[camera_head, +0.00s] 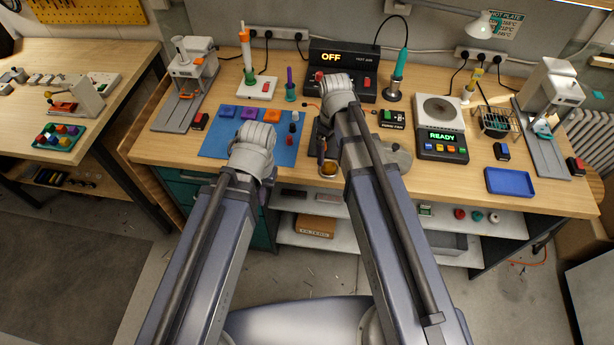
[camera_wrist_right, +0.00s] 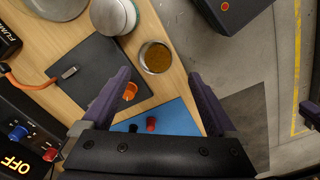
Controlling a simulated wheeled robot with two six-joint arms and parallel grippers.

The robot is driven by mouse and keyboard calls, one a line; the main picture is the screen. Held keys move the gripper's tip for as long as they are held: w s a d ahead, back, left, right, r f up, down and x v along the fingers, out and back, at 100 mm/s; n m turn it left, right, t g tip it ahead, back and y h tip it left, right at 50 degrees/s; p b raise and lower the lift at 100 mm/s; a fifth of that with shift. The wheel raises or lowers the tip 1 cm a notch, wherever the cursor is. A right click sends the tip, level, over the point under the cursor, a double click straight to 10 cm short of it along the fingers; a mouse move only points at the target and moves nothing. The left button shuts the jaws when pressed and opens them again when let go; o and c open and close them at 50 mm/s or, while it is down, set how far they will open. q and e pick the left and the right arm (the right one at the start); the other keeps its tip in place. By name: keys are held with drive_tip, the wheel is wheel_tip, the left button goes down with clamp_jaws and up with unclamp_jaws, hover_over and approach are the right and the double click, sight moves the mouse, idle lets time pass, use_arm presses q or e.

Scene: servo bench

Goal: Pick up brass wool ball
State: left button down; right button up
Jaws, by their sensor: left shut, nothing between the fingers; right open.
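The brass wool ball (camera_wrist_right: 156,57) shows in the right wrist view as a golden-brown round mass in a small round cup, upper middle. In the head view it is a small golden spot (camera_head: 328,169) near the bench's front edge, partly beside my right arm. My right gripper (camera_wrist_right: 158,77) is open, its dark purple fingers spread wide with nothing held. The ball appears between and beyond the fingertips, apart from them. My left gripper (camera_head: 252,150) is shut and empty over the blue mat; its fingers are mostly hidden by its wrist.
The blue mat (camera_head: 213,145) holds purple and orange blocks and small knobs. In the right wrist view, an orange piece (camera_wrist_right: 130,91) is by the left finger and a pale round jar (camera_wrist_right: 113,14) stands left of the cup. A hot plate (camera_head: 440,115) and blue tray (camera_head: 509,182) are at right.

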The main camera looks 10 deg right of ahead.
sight(329, 165)
drive_tip(key=shift+w+r+n, duration=0.2)
drive_tip(key=shift+w+n, duration=0.1)
drive_tip(key=shift+w, duration=0.15)
drive_tip(key=shift+w+d+f, duration=0.1)
drive_tip(key=shift+d+f, duration=0.05)
drive_tip(key=shift+f, duration=0.1)
drive_tip(key=shift+f+b, duration=0.95)
drive_tip(key=shift+b, duration=0.1)
drive_tip(key=f+b, duration=0.3)
drive_tip(key=f, duration=0.1)
drive_tip(key=f+b, duration=0.1)
drive_tip(key=b, duration=0.1)
drive_tip(key=shift+s+f+b, duration=0.25)
drive_tip(key=shift+f+b, duration=0.1)
drive_tip(key=shift+f, duration=0.05)
use_arm(q)
wheel_tip(329, 165, down, 8)
drive_tip(key=a, duration=0.1)
drive_tip(key=shift+s+a+r, duration=0.2)
drive_tip(key=shift+s+a, duration=0.15)
drive_tip(key=shift+s, duration=0.05)
use_arm(e)
drive_tip(key=shift+r, duration=0.1)
drive_tip(key=c, duration=1.4)
use_arm(q)
drive_tip(key=shift+r, duration=0.1)
